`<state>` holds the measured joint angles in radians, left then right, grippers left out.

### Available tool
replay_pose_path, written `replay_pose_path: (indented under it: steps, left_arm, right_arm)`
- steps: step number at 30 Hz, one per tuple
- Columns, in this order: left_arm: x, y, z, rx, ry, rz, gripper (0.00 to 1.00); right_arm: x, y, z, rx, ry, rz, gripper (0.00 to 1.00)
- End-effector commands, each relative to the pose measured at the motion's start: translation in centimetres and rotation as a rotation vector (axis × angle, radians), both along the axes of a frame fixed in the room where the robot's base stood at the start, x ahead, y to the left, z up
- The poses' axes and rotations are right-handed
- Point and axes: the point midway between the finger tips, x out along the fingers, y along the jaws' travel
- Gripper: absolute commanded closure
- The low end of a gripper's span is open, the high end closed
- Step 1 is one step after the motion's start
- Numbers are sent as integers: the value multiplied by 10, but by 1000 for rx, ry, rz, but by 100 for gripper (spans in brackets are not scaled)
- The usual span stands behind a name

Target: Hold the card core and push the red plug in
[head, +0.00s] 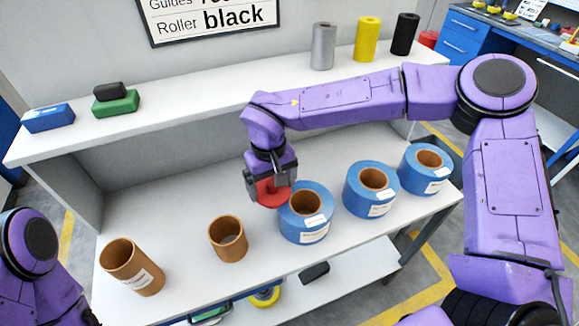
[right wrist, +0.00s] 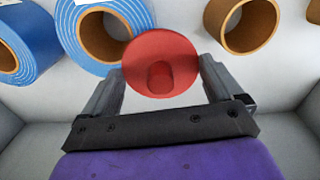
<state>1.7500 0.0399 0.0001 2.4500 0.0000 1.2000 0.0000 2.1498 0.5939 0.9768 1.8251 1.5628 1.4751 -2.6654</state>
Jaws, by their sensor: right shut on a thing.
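My right gripper (head: 268,186) is shut on the red plug (head: 273,194), above the bench and beside the nearest blue coil. The plug's round red face and central stub show between the fingers in the right wrist view (right wrist: 160,66). A short brown card core (head: 228,250) stands upright and open on the bench, left of and nearer than the plug; a brown tube beside the plug shows in the right wrist view (right wrist: 247,40). The plug is apart from both. My left gripper is out of view.
Three blue coils with brown cores (head: 303,226), (head: 370,200), (head: 424,177) stand on the right of the bench (head: 180,210). The upper shelf holds blue, green and black blocks at left and grey, yellow and black rollers (head: 366,40) at right. A lower shelf (head: 350,262) holds a few items.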

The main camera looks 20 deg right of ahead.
Motion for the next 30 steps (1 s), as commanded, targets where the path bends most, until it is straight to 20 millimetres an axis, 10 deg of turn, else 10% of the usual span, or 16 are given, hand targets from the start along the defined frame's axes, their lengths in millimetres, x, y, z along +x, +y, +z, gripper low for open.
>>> replay_pose_path:
  steps: [10,20,30]
  left_arm:
    - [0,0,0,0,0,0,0]
    - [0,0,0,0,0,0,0]
    - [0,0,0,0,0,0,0]
  right_arm:
    - [-24,125,37,-3,-1,-219,43]
    - [-26,131,45,-3,1,-466,43]
    - [-26,130,12,-3,2,-469,43]
